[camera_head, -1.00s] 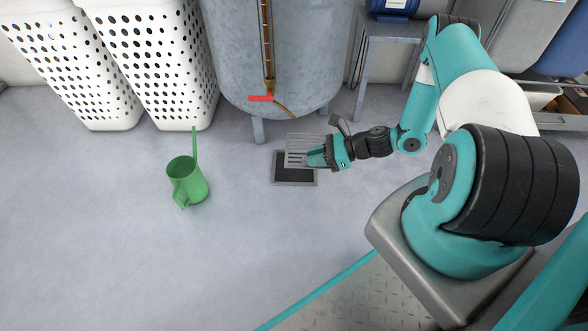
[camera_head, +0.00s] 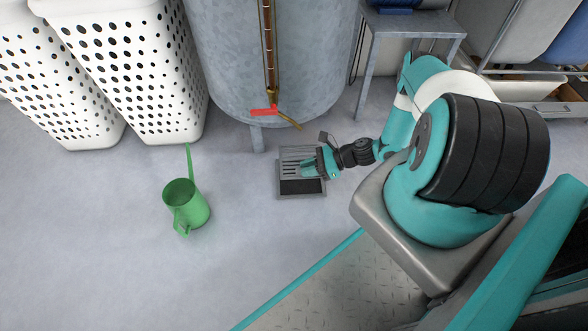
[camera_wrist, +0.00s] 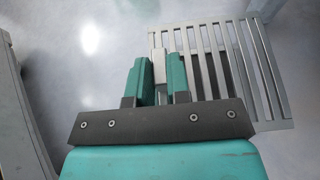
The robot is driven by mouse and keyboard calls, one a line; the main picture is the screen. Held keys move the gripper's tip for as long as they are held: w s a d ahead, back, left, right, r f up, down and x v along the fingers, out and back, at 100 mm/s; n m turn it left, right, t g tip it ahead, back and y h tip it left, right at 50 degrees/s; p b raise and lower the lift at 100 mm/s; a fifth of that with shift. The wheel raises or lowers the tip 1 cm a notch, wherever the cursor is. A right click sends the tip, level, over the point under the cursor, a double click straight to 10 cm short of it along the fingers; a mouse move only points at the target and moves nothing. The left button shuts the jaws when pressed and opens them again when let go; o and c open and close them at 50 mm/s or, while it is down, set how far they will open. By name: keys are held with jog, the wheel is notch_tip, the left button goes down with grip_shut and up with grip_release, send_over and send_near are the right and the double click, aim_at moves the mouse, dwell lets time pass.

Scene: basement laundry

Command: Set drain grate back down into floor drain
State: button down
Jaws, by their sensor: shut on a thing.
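The drain grate (camera_head: 293,155) is a grey slotted plate held in my gripper (camera_head: 310,167). It covers the far part of the floor drain (camera_head: 302,187), whose dark opening shows at the near side within a grey frame. In the wrist view the grate (camera_wrist: 260,60) extends to the right of my gripper (camera_wrist: 160,75), whose two teal fingers are closed on a grey upright piece of it. Part of the drain frame (camera_wrist: 262,8) shows beyond the grate at the top right. I cannot tell how high the grate is above the floor.
A green watering can (camera_head: 186,206) stands on the floor left of the drain. A large grey tank (camera_head: 230,60) on legs stands just behind it, with a red-handled valve (camera_head: 264,111). White perforated baskets (camera_head: 130,60) stand back left. Open floor lies in front.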

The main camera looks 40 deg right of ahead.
jog(key=b, duration=0.3)
send_over(305, 190)
notch_tip(305, 190, down, 5)
jog(key=shift+f, duration=0.1)
jog(key=shift+d+f+b, duration=0.1)
jog(key=shift+f+b, duration=1.3)
jog(key=shift+f, duration=0.9)
jog(key=shift+f, duration=0.1)
jog(key=shift+f+b, duration=0.1)
jog(key=shift+b, duration=0.2)
jog(key=c, duration=1.1)
grip_release()
